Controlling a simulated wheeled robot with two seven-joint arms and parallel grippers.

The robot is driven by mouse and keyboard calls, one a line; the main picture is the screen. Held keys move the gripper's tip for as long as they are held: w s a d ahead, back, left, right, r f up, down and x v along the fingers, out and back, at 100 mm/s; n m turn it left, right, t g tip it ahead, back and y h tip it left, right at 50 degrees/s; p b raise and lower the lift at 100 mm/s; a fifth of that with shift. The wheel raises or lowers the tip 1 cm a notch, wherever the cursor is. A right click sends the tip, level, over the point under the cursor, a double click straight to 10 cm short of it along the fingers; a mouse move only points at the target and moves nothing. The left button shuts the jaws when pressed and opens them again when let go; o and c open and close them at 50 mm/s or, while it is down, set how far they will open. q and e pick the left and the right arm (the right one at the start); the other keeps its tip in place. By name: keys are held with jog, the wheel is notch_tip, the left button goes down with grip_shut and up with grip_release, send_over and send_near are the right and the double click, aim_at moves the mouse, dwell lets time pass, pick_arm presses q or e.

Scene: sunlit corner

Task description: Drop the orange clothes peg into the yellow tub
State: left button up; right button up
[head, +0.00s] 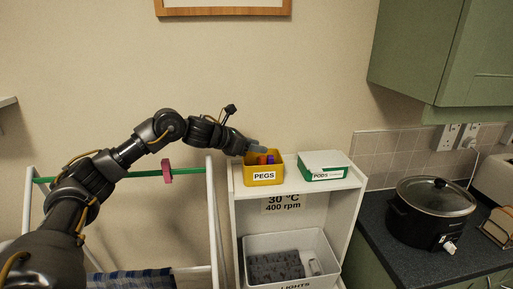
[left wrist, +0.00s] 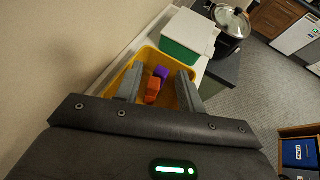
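The yellow tub (head: 250,178), labelled PEGS, stands on top of the white shelf unit in the head view. It also shows in the left wrist view (left wrist: 181,64). An orange clothes peg (left wrist: 153,89) lies inside the tub beside a purple one (left wrist: 162,72); both also show over the rim in the head view. My left gripper (head: 260,149) is over the tub. In the left wrist view its fingers (left wrist: 160,74) are spread apart with a gap between them, and nothing is clamped. My right gripper is not in view.
A white-lidded green box (head: 323,165), labelled PODS, stands right of the tub. A pink peg (head: 167,171) is on the green rail of the white rack at left. A black slow cooker (head: 428,222) sits on the dark counter at right. A picture frame hangs above.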

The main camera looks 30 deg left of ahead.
pick_arm(q)
jog(key=b+v, duration=0.3)
jog(key=v, duration=0.8)
jog(key=shift+s, duration=0.2)
jog(key=shift+f, duration=0.2)
